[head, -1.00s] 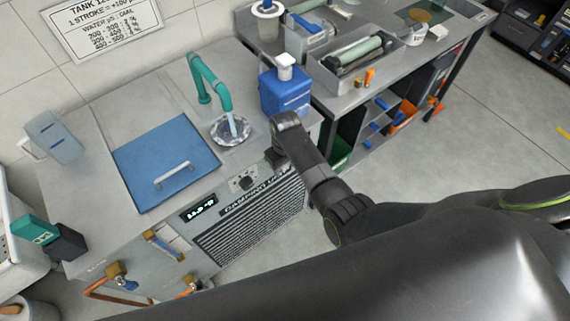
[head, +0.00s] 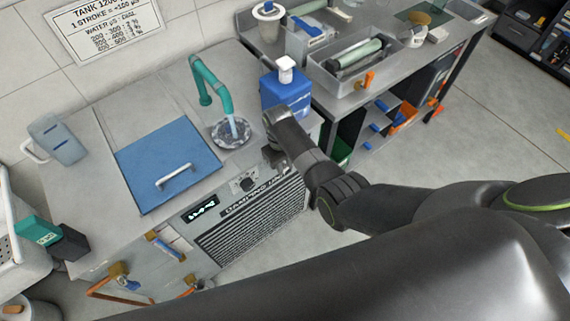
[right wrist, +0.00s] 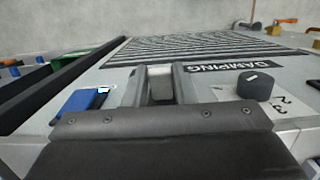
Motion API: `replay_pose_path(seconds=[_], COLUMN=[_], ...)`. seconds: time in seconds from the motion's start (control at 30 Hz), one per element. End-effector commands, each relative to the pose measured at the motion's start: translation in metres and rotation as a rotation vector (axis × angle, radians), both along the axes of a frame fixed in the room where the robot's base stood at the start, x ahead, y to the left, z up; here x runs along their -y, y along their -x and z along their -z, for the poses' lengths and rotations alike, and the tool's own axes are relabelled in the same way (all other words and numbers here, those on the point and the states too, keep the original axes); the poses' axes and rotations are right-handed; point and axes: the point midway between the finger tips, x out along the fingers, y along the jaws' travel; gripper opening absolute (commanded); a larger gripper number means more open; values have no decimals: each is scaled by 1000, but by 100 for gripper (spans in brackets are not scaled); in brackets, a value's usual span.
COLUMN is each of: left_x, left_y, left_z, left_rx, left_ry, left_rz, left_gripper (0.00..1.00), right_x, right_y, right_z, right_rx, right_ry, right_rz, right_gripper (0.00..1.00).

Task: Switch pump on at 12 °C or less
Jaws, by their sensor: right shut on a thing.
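The damping unit (head: 102,232) is a grey cabinet with a blue lid (head: 150,190), a teal spout (head: 222,98) over a round basin, and a front grille. Its small lit display (head: 201,209) is too blurred to read surely. A black knob (head: 243,185) is on the front panel; it also shows in the right wrist view (right wrist: 254,86) with numbers beside it. My right gripper (head: 272,158) is at the panel's right end. In the right wrist view my right gripper (right wrist: 160,88) is shut on a small pale part, mostly hidden between the fingers. My left gripper is out of view.
A blue bottle (head: 284,95) stands close behind my right gripper. A steel bench (head: 345,102) with trays is to the right. A clear jug (head: 58,142) stands at left.

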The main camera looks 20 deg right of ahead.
Motion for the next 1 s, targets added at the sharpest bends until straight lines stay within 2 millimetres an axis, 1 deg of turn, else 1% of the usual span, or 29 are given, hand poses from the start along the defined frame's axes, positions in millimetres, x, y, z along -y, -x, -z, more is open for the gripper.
replay_pose_path(seconds=[0.23,0.27,0.4,0.43,0.77,0.87,1.0], left_x=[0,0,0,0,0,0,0], left_y=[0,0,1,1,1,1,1], left_z=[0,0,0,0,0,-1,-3], left_rx=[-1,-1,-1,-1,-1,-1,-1], left_ry=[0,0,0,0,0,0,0], left_rz=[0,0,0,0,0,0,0], left_gripper=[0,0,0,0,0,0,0], right_x=[0,0,0,0,0,-1,-2], right_y=[0,0,0,0,-1,-2,-5], right_z=[0,0,0,0,-3,-12,-34], right_rx=[-1,-1,-1,-1,0,2,4], right_ry=[0,0,0,0,0,0,0], right_rz=[0,0,0,0,0,0,1], right_gripper=[1,25,43,45,45,45,45])
